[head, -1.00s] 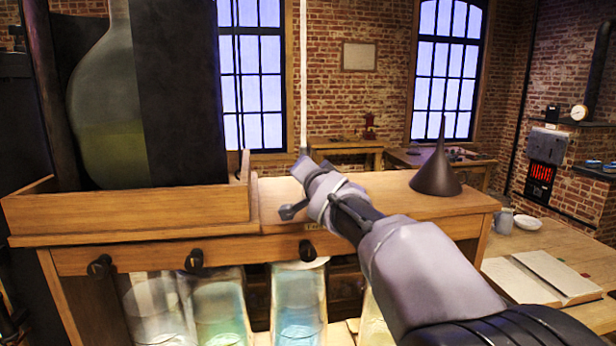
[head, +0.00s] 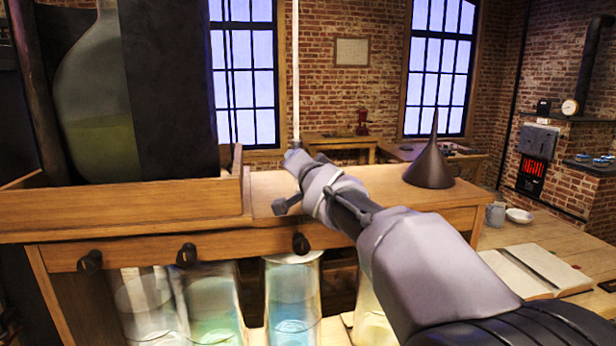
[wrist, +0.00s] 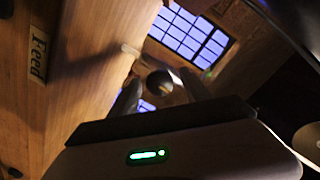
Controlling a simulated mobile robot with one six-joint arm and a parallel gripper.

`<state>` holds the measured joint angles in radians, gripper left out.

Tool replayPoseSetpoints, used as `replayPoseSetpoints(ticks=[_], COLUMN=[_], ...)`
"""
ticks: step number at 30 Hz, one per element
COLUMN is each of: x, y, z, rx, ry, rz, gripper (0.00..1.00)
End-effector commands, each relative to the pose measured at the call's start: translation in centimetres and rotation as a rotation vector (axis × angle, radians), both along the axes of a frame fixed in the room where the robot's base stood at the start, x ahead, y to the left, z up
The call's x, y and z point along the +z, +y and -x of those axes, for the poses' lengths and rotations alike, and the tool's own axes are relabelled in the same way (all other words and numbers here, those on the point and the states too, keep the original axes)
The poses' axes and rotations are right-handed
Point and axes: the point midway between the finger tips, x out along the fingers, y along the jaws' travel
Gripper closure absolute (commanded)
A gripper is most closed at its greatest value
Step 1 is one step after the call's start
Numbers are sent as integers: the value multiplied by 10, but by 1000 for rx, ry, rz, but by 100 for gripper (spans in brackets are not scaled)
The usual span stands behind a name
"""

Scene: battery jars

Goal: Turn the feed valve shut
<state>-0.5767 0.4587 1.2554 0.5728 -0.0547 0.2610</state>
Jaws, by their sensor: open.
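The "Feed" label (wrist: 38,52) is on the wooden panel at the left of the wrist view. A dark round knob (wrist: 160,83), which looks like the feed valve's, shows between the fingers of my gripper (wrist: 160,88). I cannot tell whether either finger touches it. My gripper (head: 290,182) is open, in front of the wooden stand's right part in the head view. In that view the arm and gripper cover the area, and I cannot make out the knob clearly.
The wooden stand (head: 120,208) holds a large glass vessel (head: 98,110) at left. Several dark knobs line its front, above glass jars (head: 292,290). A pale vertical rod (head: 296,70) rises behind my gripper. A dark funnel (head: 430,168) stands at right; an open book (head: 535,270) lies beyond.

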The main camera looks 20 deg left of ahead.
Motion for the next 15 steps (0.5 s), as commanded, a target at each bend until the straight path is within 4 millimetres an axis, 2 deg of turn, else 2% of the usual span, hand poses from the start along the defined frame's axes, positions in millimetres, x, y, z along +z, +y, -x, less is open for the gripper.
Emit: replayPoseSetpoints(ticks=[2, 9, 15], x=[-3, 8, 15], y=[-10, -52, -76], z=[17, 84, 123], rx=[0, 0, 0], ry=[-3, -3, -1], rz=[0, -1, -2], gripper=[44, 44, 44])
